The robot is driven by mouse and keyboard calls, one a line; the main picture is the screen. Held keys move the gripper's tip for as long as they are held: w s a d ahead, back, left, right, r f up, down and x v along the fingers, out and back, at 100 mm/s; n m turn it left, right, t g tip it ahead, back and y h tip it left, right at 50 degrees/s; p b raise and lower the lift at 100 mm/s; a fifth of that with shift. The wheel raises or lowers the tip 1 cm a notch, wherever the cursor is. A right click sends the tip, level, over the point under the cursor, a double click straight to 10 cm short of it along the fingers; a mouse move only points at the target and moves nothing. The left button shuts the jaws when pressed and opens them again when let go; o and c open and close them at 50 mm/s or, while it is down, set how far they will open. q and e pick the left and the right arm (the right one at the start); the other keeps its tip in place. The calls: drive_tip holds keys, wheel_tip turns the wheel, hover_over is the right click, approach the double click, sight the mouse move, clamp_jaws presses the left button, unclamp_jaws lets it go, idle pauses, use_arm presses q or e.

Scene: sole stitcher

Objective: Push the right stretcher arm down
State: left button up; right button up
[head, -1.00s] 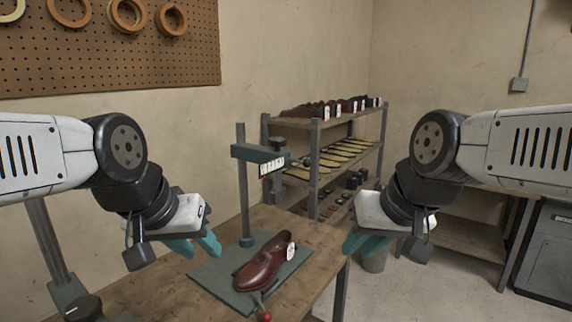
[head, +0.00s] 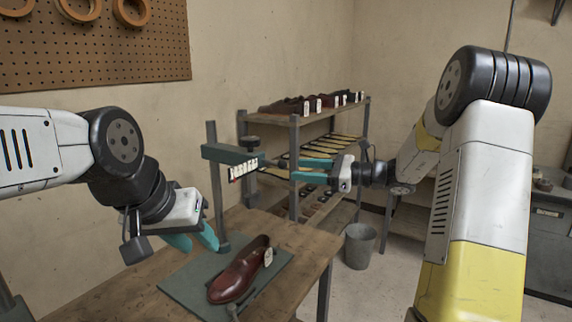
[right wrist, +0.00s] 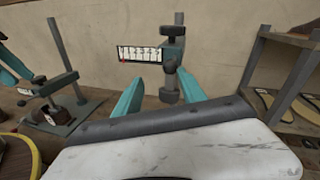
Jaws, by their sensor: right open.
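The right stretcher arm (head: 228,156) is a dark green horizontal bar with a white number scale. It sits high on a grey post (head: 214,190), well above a brown shoe (head: 238,277) on a green base plate (head: 190,285). In the right wrist view the arm (right wrist: 140,54) lies ahead, with a dark knob above and a grey foot below. My right gripper (head: 302,156) is open and empty, pointing left at the arm's end; no contact is evident. Its fingers (right wrist: 160,92) flank the foot in that view. My left gripper (head: 192,240) is open and empty, left of the post.
Another stretcher (right wrist: 50,88) stands left in the right wrist view, its arm low over a shoe. A shelf rack (head: 292,150) with shoes and soles is behind. A bin (head: 360,246) stands on the floor beside the wooden bench (head: 300,250).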

sight(282, 162)
drive_tip(key=shift+m+t, duration=0.3)
drive_tip(key=shift+m, duration=0.2)
drive_tip(key=x, duration=0.2)
drive_tip(key=w+x, duration=0.1)
drive_tip(key=x, duration=0.4)
drive_tip(key=shift+w, duration=0.4)
clamp_jaws()
drive_tip(key=shift+d, duration=0.1)
idle(0.6)
